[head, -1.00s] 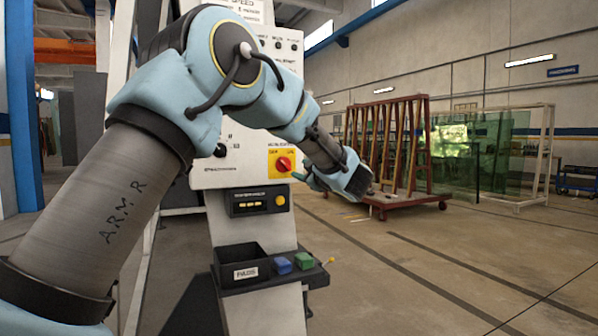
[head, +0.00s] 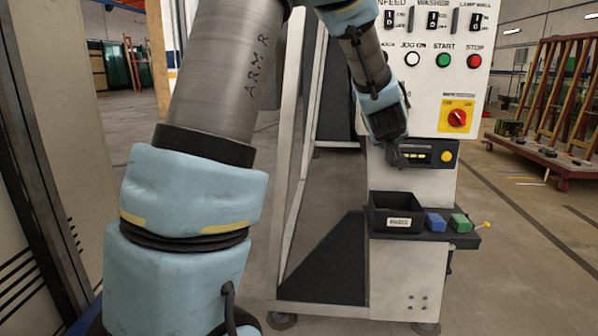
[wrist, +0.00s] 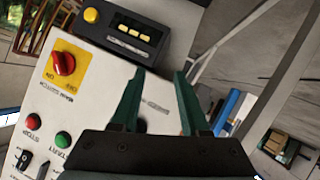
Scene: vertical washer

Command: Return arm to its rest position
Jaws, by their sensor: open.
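My gripper (wrist: 158,105) shows in the wrist view as two green fingers, spread apart with nothing between them. In the head view my arm rises from the lower left and bends down at the top, so the gripper (head: 396,155) hangs in front of the left side of the washer's control panel (head: 425,100). The fingertips are small and dark there, beside the black display unit (head: 432,155). The panel, with its red main switch (wrist: 63,63), shows rotated in the wrist view. I cannot tell if the gripper touches the panel.
A black bin (head: 395,222) and a shelf with blue (head: 435,222) and green (head: 460,223) blocks project below the panel. A grey cabinet (head: 60,120) stands close on the left. A red rack (head: 560,100) stands at the right. Open floor lies at the lower right.

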